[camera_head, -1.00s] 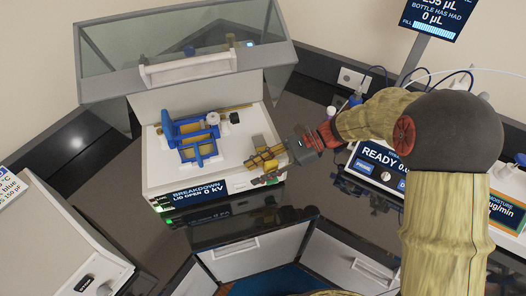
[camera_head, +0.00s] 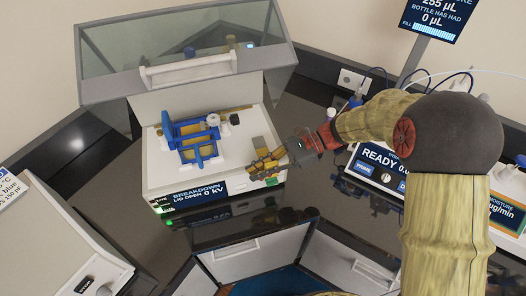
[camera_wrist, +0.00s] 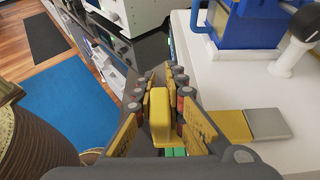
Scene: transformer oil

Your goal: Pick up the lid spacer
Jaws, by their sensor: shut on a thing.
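My gripper (camera_head: 264,167) is at the front right corner of the white breakdown tester (camera_head: 160,180). In the wrist view its fingers (camera_wrist: 158,88) are shut on a yellow block, which I take to be the lid spacer (camera_wrist: 160,118). The block stands upright between the finger pads. In the head view the fingers hide it, and I cannot tell it from them. The wrist view does not clearly show whether it is clear of the surface below.
A yellow-and-grey flat block (camera_wrist: 266,124) lies on the tester top beside my gripper; it also shows in the head view (camera_head: 261,144). A blue cradle (camera_head: 182,143) stands further back. The tester's clear lid (camera_head: 190,50) is raised. Another instrument (camera_head: 370,165) stands at right.

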